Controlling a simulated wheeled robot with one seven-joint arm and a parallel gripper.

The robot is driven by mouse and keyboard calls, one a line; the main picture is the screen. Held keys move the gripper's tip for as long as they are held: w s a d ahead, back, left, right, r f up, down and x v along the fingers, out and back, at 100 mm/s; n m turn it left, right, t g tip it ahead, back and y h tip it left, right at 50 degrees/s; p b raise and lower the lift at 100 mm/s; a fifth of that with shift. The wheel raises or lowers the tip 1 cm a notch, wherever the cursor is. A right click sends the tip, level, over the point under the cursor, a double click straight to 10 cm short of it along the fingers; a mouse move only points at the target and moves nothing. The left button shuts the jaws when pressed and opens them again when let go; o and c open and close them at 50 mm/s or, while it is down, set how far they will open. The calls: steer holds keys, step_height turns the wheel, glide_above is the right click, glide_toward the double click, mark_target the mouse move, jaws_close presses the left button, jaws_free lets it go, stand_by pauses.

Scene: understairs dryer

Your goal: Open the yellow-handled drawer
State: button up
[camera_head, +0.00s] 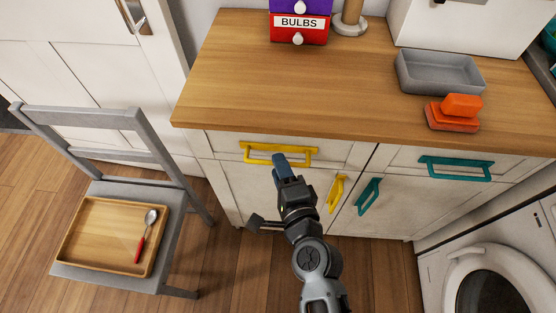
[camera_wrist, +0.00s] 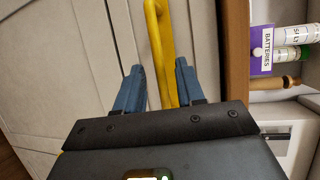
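The drawer with the yellow handle (camera_head: 279,154) is at the upper left of the cabinet, under the counter. Its front (camera_head: 225,143) looks flush with the cabinet. In the wrist view my gripper (camera_wrist: 158,82) is open, with blue fingers on either side of the yellow bar (camera_wrist: 160,50). The bar runs between them, nearer the right finger. I see a gap to the left finger; contact on the right is unclear.
A second yellow handle (camera_head: 337,193) is on the door below. A drawer and door to the right have teal handles (camera_head: 456,168). A grey chair (camera_head: 90,119) holding a wooden tray (camera_head: 73,257) stands at left. A washer (camera_head: 490,285) is at lower right.

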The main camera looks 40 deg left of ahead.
steer(key=shift+x, duration=1.3)
steer(key=shift+c, duration=0.4)
jaws_close()
